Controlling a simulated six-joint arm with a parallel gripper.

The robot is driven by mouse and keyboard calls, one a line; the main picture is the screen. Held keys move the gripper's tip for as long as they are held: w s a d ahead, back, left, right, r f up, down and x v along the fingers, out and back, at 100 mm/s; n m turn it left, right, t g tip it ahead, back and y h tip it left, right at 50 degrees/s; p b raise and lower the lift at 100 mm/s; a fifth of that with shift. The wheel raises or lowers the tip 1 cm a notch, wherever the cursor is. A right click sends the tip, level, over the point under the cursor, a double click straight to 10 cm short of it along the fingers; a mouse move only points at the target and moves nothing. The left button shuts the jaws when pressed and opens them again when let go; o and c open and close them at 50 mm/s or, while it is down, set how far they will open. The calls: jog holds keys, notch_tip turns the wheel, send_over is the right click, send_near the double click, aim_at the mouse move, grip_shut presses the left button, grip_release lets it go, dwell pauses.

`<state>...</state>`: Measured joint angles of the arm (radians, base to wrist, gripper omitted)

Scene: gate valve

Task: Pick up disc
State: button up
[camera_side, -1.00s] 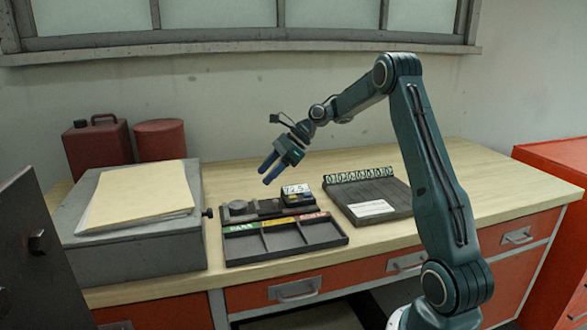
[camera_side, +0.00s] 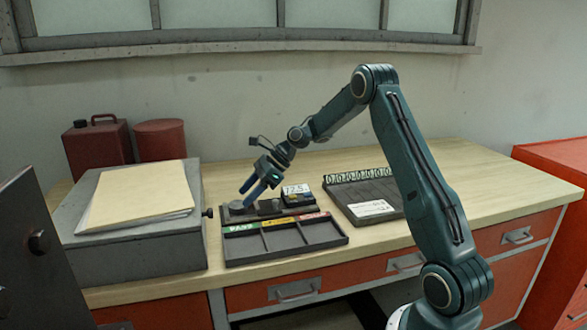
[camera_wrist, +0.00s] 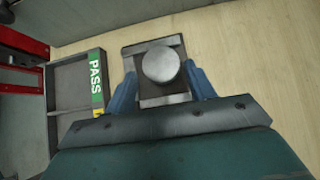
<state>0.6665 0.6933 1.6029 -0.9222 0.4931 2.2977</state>
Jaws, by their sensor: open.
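The disc (camera_wrist: 161,65) is a round grey metal piece lying flat on a dark block-like stand in the wrist view. In the side view the disc (camera_side: 237,207) sits at the left end of the dark fixture behind the tray. My gripper (camera_side: 254,193) has two blue fingers, open and pointing down and left, just above and beside the disc. In the wrist view my gripper (camera_wrist: 163,85) has one finger on each side of the disc, apart from it. I cannot tell the exact height of the fingertips over the stand.
A sorting tray (camera_side: 291,252) with green, yellow and red labels lies in front of the fixture. A small gauge (camera_side: 297,191) with a display stands to the right. A rack with a row of rings (camera_side: 365,210) is further right. A grey box (camera_side: 140,252) with folders stands left.

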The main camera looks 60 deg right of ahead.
aim_at(236, 204)
jog(key=shift+x, duration=1.65)
jog(key=c, duration=1)
jog(key=shift+r, duration=0.1)
jog(key=shift+r, duration=0.1)
notch_tip(236, 204, up, 20)
